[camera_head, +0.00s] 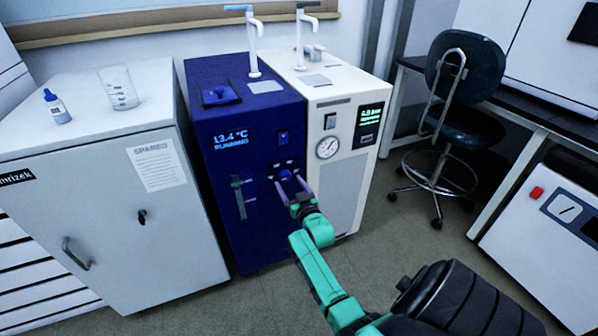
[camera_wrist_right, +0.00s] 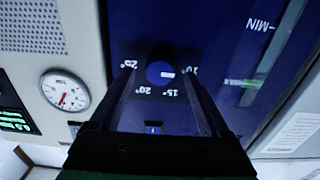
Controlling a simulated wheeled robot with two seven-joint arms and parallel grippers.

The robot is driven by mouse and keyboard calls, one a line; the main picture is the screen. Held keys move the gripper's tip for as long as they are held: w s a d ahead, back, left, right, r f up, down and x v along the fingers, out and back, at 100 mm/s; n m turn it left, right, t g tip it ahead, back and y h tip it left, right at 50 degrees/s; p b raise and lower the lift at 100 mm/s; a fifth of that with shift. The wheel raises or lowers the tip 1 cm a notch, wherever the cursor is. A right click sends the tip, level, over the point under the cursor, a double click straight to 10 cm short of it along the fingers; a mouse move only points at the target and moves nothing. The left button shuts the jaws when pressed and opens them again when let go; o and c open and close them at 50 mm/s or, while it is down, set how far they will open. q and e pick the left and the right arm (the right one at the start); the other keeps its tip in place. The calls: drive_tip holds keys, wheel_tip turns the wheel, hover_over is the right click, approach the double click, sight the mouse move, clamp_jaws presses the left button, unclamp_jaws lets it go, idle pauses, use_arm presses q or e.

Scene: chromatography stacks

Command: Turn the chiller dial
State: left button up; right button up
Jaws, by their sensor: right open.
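The chiller (camera_head: 240,215) is a dark blue cabinet whose display reads 13.4 °C RUNNING. Its dial (camera_wrist_right: 160,73) is a round blue knob on a dark plate marked 25°, 20°, 15° and 10°. The dial's white mark points right in the right wrist view, towards the 10° label. My right gripper (camera_head: 290,184) is open in front of the dial, with one finger on each side of it in the right wrist view. I cannot tell whether the fingers touch it. In the head view the gripper partly covers the dial area. My left gripper is not in view.
A white unit (camera_head: 345,180) with a round gauge (camera_head: 328,147) stands against the chiller's right side. A grey cabinet (camera_head: 100,225) with a bottle (camera_head: 57,108) and beaker (camera_head: 119,90) is at left. A chair (camera_head: 455,120) stands at right. The floor in front is clear.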

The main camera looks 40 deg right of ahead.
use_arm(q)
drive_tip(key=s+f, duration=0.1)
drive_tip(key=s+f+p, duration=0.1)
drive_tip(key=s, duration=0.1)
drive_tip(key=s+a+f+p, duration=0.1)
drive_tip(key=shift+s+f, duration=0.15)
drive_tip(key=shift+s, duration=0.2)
use_arm(e)
drive_tip(key=v, duration=1.2)
drive_tip(key=shift+s+a, duration=0.2)
drive_tip(key=shift+s, duration=0.15)
